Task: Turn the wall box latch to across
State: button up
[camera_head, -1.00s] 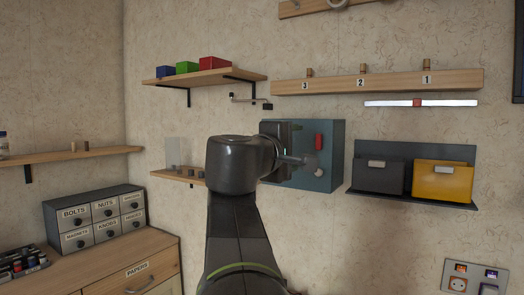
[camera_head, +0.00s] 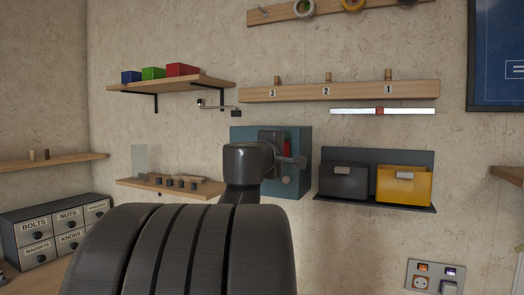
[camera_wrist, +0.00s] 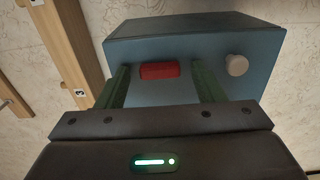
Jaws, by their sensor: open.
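The blue-grey wall box (camera_head: 300,131) is mounted on the wall, partly hidden behind my arm. Its red latch (camera_head: 287,147) stands upright in the head view, partly covered by my gripper (camera_head: 297,160). In the wrist view, which is rolled sideways, the box (camera_wrist: 200,35) fills the upper middle. There the latch (camera_wrist: 159,71) lies between the two open fingers of my gripper (camera_wrist: 161,67), with a gap on each side. A round pale knob (camera_wrist: 237,65) is on the box face beside the latch. I cannot tell how far the fingertips are from the box face.
A rack with a dark bin (camera_head: 344,182) and a yellow bin (camera_head: 403,186) is right of the box. A peg rail (camera_head: 350,92) runs above. A small shelf (camera_head: 145,187) with dark pieces is at left, below a metal crank-like bar (camera_head: 220,107).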

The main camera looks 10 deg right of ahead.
jog(key=c, duration=1)
jog(key=shift+n, duration=0.3)
jog(key=n, duration=0.4)
jog(key=n+p, duration=0.1)
jog(key=n, duration=0.3)
jog(key=shift+n, duration=0.4)
jog(key=n+p, duration=0.1)
jog(key=n, duration=0.3)
jog(key=shift+n, duration=0.3)
jog(key=shift+n+p, duration=0.8)
jog(key=shift+n, duration=1.1)
